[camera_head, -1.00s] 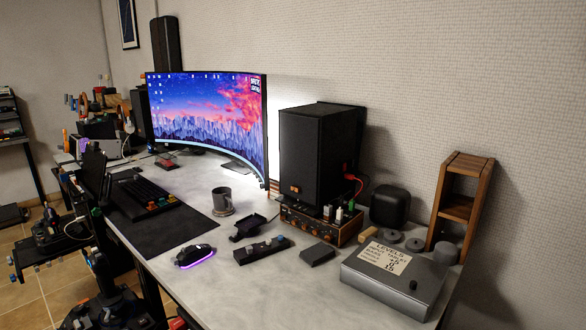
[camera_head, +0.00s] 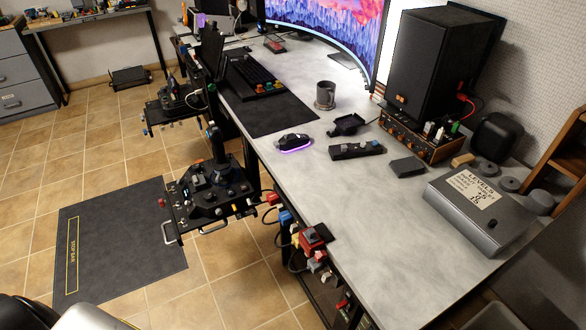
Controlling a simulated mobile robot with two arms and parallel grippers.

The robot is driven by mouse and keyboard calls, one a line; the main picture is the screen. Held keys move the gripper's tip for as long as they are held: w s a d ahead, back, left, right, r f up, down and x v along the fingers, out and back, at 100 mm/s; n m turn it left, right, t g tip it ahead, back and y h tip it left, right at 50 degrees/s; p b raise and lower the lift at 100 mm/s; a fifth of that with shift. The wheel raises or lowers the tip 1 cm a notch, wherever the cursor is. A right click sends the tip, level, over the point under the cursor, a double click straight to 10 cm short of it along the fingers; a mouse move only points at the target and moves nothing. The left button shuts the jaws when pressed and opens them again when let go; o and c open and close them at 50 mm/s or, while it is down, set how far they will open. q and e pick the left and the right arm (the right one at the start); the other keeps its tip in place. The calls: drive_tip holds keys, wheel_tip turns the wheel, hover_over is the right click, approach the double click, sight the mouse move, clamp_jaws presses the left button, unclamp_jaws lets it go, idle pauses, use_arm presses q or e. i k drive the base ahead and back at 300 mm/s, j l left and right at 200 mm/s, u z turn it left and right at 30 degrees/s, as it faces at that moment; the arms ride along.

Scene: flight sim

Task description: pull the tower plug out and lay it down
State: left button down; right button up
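A row of coloured plugs or switches runs along the front edge of the desk (camera_head: 340,240) in the head view. It has a red piece (camera_head: 270,197), a blue piece (camera_head: 286,216) and a larger red block (camera_head: 312,240), with cables hanging below. More small coloured pieces sit lower, near the bottom edge. I cannot tell which of these is the tower plug, and no computer tower is clearly visible. Neither of my grippers is in view.
A joystick panel (camera_head: 212,190) juts out left of the desk. A dark mat (camera_head: 115,240) lies on the tiled floor. A mouse (camera_head: 292,142), mug (camera_head: 325,95), speaker (camera_head: 430,65) and grey box (camera_head: 478,212) stand on the desk. The desk's near front part is bare.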

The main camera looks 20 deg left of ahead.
sight(272, 198)
drive_tip(key=j+z, duration=0.15)
drive_tip(key=j, duration=0.25)
drive_tip(key=k+j+z, duration=0.15)
drive_tip(key=j, duration=0.25)
drive_tip(key=j+z, duration=0.1)
drive_tip(key=j, duration=0.3)
drive_tip(key=k+j+z, duration=0.15)
drive_tip(key=j, duration=0.2)
drive_tip(key=k+j+z, duration=0.15)
drive_tip(key=j, duration=0.25)
drive_tip(key=i, duration=0.05)
